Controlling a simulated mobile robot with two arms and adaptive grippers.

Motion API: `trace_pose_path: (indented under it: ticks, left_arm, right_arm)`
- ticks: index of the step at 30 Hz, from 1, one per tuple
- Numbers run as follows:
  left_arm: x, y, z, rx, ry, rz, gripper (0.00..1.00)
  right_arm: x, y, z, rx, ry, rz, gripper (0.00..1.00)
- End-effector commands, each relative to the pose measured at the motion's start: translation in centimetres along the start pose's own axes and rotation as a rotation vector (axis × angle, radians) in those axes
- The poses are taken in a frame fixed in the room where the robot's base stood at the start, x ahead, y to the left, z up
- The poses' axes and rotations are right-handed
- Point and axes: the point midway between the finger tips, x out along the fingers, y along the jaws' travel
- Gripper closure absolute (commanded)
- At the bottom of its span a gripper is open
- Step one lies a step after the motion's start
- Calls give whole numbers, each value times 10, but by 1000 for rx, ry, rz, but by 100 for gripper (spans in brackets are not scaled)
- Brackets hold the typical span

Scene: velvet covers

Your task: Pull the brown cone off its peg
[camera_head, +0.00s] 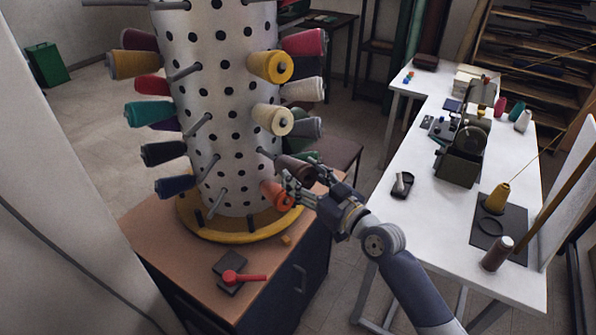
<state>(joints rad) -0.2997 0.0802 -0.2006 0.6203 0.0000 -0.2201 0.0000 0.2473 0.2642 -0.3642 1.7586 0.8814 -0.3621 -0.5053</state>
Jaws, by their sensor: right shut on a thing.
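The brown cone (296,168) is at the right side of the spotted white column (214,100), low down. My right gripper (290,182) is shut on it from the front right, and its fingers cover part of the cone. A bare grey length of peg (266,153) shows between the column and the cone's left end. I cannot tell whether the cone is still around the peg's tip. An orange cone (276,196) sits just below, close to the gripper's fingers. My left gripper is not in view.
Cream (272,120), yellow (270,67) and dark green (303,157) cones crowd around the hand's side of the column. The column stands in a yellow ring (243,237) on a brown cabinet (165,250). A white table (410,225) with a machine (462,155) is at right.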

Motion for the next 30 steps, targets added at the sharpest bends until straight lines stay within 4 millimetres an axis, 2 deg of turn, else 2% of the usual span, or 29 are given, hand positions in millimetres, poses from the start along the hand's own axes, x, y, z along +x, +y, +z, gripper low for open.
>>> trace_pose_path:
  ticks: [24, 30]
  left_arm:
    - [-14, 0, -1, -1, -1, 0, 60]
    - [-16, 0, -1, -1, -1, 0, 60]
  right_arm:
    - [-57, 0, -10, 0, -2, 0, 72]
    - [-66, 0, -12, 0, 0, -1, 72]
